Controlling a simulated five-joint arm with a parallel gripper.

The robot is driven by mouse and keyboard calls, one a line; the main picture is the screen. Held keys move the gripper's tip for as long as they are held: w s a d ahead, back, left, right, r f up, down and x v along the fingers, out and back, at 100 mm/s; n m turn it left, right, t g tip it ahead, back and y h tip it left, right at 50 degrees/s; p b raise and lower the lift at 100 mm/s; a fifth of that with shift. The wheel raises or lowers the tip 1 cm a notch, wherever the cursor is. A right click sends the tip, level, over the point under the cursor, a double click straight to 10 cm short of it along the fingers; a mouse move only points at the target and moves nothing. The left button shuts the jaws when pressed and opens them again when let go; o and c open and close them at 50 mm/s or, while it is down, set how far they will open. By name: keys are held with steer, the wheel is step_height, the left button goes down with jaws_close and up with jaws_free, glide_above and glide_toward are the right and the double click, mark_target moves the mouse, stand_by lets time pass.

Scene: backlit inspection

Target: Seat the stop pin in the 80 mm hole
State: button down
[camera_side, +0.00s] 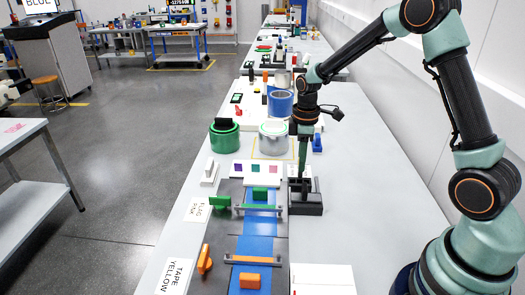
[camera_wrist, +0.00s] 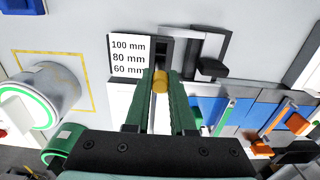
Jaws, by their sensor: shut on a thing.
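The stop pin (camera_wrist: 160,82), a short brass-yellow cylinder, is between the fingertips of my gripper (camera_wrist: 161,79) in the wrist view. My gripper is shut on it. Just beyond the pin is a dark stop fixture (camera_wrist: 154,52) beside a white label (camera_wrist: 128,57) reading 100 mm, 80 mm and 60 mm from top to bottom. The pin's visible end lies near the 60 mm line in the picture. The holes are not clear, and I cannot tell whether the pin touches the fixture. In the side view my gripper (camera_side: 302,172) points down over the black fixture (camera_side: 306,208); the pin cannot be made out.
Left of the fixture is a white panel with coloured squares (camera_side: 236,180). A blue conveyor strip (camera_side: 256,243) with green and orange blocks runs nearby. Green (camera_side: 224,141) and grey (camera_side: 273,140) round containers stand behind. The table right of the fixture is clear.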

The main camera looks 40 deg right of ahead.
mark_target(300, 178)
steer(key=shift+f, duration=1.9)
steer(key=shift+f, duration=0.1)
steer(key=c, duration=0.8)
jaws_free()
steer(key=shift+o, duration=0.2)
